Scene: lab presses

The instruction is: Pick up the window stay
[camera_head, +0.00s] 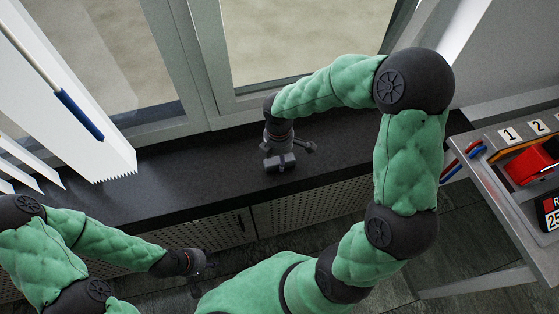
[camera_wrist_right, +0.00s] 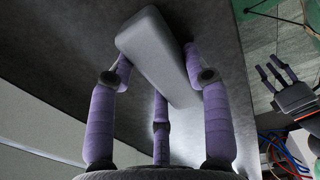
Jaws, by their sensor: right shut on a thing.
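The window stay (camera_wrist_right: 160,55), a pale grey bar with rounded edges, lies between the purple fingers of my right gripper (camera_wrist_right: 158,80) in the right wrist view. The fingers are shut on it, close over the dark sill. In the head view my right gripper (camera_head: 288,158) is at the dark sill below the window, and I cannot clearly make out the stay under it. My left gripper (camera_head: 199,272) hangs low in front of the perforated cabinet. It also shows in the right wrist view (camera_wrist_right: 275,74), with its fingers apart and nothing between them.
The dark sill (camera_head: 190,175) runs below the window frame. A metal table (camera_head: 500,205) with a red object and number cards is at the right. The sill on both sides of my right gripper is clear.

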